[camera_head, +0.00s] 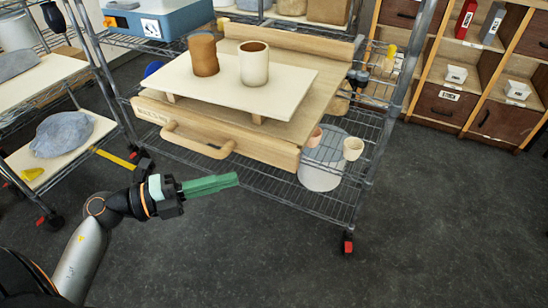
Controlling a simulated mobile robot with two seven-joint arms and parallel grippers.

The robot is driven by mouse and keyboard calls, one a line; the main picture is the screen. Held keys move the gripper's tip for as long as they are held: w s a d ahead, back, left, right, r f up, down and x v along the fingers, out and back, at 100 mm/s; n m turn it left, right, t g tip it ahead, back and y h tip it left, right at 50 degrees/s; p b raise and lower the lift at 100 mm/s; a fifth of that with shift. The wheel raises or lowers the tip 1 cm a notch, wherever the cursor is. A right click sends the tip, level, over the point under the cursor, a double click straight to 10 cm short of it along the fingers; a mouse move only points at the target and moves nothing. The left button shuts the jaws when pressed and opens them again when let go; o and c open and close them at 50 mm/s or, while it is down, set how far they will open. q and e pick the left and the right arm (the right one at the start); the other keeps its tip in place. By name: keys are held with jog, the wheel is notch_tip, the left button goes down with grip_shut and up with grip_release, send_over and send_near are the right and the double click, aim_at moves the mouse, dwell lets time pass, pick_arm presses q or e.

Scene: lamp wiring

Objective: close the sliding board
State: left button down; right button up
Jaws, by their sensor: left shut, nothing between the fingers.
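The sliding board (270,149) is a light wooden board with a lettered front edge. It sits on a wire shelf rack, and its front sticks out toward me. A rounded wooden handle (198,145) is fixed to its front. A cream slab (205,90) lies raised on it, carrying a brown cup (203,55) and a cream cup (254,64). My left gripper (236,180), with green fingers, is shut and empty. It appears in front of and below the handle, apart from it. My right gripper is not in view.
The wire rack (325,205) has a lower shelf with a white bucket (321,165) and small pots. Wooden drawers (440,105) stand at the back right. The dark floor in front is clear.

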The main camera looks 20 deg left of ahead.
aim_at(290, 153)
pick_arm(q)
jog(key=w+d, duration=0.2)
jog(key=w, duration=0.1)
jog(key=w+d, duration=0.1)
jog(key=w, duration=0.2)
jog(key=w+d, duration=0.2)
jog(key=w, duration=0.1)
jog(key=shift+d, duration=0.35)
jog(key=shift+w, duration=0.1)
